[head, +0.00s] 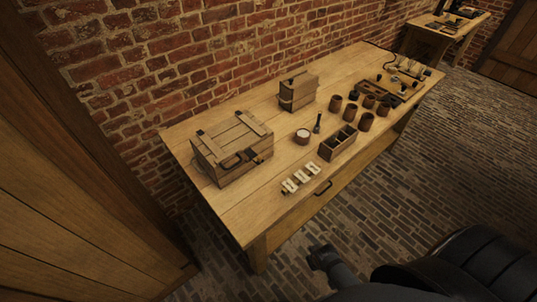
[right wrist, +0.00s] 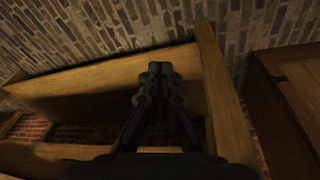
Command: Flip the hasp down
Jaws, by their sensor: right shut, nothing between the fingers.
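A wooden chest (head: 230,150) with plank lid and cross battens stands at the left end of the table. Dark metal fittings (head: 240,158) show at its front edge; the hasp is likely among them, but it is too small to tell whether it is up or down. My right gripper (head: 320,257) is in front of the table, below the top and well away from the chest. In the right wrist view its fingers (right wrist: 157,78) are together and empty, with table woodwork behind them. My left gripper is not in view.
The table (head: 215,205) also bears a smaller wooden box (head: 298,92), a divided box (head: 338,142), several brown jars, a round pale pot (head: 302,136) and several pale cards (head: 300,179). A brick wall stands behind. The front left of the tabletop is clear.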

